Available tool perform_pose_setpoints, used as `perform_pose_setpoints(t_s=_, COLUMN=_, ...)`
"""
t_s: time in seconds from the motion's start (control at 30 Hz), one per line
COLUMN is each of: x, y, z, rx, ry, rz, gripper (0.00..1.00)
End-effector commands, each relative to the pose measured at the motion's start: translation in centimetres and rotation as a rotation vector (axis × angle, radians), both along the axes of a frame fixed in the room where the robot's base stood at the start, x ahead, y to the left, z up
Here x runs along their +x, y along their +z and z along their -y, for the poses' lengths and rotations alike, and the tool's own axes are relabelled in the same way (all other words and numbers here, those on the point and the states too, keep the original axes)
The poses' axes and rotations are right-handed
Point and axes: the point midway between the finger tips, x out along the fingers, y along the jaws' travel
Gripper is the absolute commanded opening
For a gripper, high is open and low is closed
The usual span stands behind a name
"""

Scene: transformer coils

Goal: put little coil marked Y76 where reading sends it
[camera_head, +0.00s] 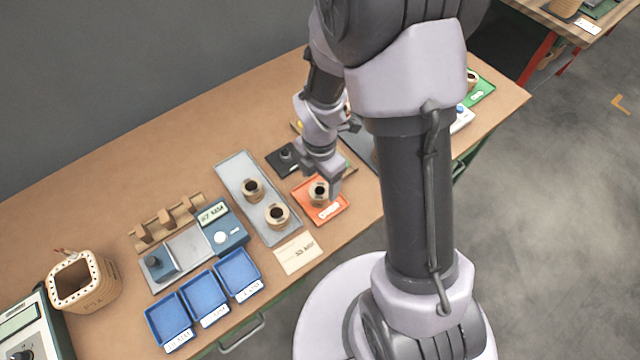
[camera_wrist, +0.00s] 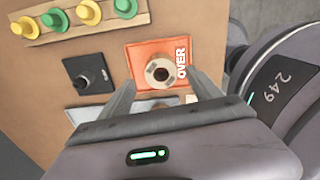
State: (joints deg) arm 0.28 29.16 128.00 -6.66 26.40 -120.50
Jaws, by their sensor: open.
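A small tan coil (camera_head: 319,193) stands in the orange tray (camera_head: 339,208). In the wrist view the orange tray (camera_wrist: 143,52) is marked OVER, and the coil (camera_wrist: 160,66) shows a dark centre hole. My gripper (camera_head: 326,185) is over this tray; in the wrist view its open fingers (camera_wrist: 163,80) appear either side of the coil, and contact cannot be told. Two similar coils (camera_head: 252,189) (camera_head: 277,216) stand on the grey tray (camera_head: 236,166). I cannot read Y76 on any coil. The meter (camera_head: 222,226) has a display too small to read surely.
Three labelled blue trays (camera_head: 168,317) (camera_head: 203,292) (camera_head: 237,270) line the front edge beside a card (camera_head: 299,254). A green tray (camera_head: 483,92) is at the right. Yellow and green pegs (camera_wrist: 88,12) stand near the black block (camera_wrist: 88,73).

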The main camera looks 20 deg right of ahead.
Motion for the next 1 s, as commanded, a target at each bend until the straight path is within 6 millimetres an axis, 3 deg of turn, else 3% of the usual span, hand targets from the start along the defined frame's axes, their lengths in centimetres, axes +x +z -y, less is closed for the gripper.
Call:
perform_pose_setpoints(t_s=0.03, x=0.1, y=2.2, z=0.0, rx=-0.001, ry=0.001, rz=0.004, gripper=0.73)
perform_pose_setpoints(t_s=0.1, x=0.1, y=3.9, z=0.0, rx=0.0, ry=0.001, rz=0.002, gripper=0.73)
perform_pose_setpoints(t_s=0.37, x=0.0, y=8.1, z=-0.1, rx=0.004, ry=-0.076, rz=0.021, gripper=0.73)
perform_pose_setpoints(t_s=0.47, x=-0.7, y=13.3, z=-0.5, rx=0.043, ry=-0.428, rz=0.099, gripper=0.73)
perform_pose_setpoints(t_s=0.53, x=-2.3, y=18.1, z=-1.1, rx=0.119, ry=-0.807, rz=0.161, gripper=0.73)
perform_pose_setpoints(t_s=0.6, x=-4.7, y=22.3, z=-1.7, rx=0.231, ry=-1.205, rz=0.197, gripper=0.73)
perform_pose_setpoints(t_s=0.7, x=-8.4, y=26.6, z=-2.7, rx=0.422, ry=-1.712, rz=0.185, gripper=0.73)
perform_pose_setpoints(t_s=0.83, x=-11.8, y=29.1, z=-3.7, rx=0.617, ry=-2.137, rz=0.099, gripper=0.73)
perform_pose_setpoints(t_s=1.0, x=-13.0, y=29.7, z=-4.1, rx=0.69, ry=-2.295, rz=0.042, gripper=0.73)
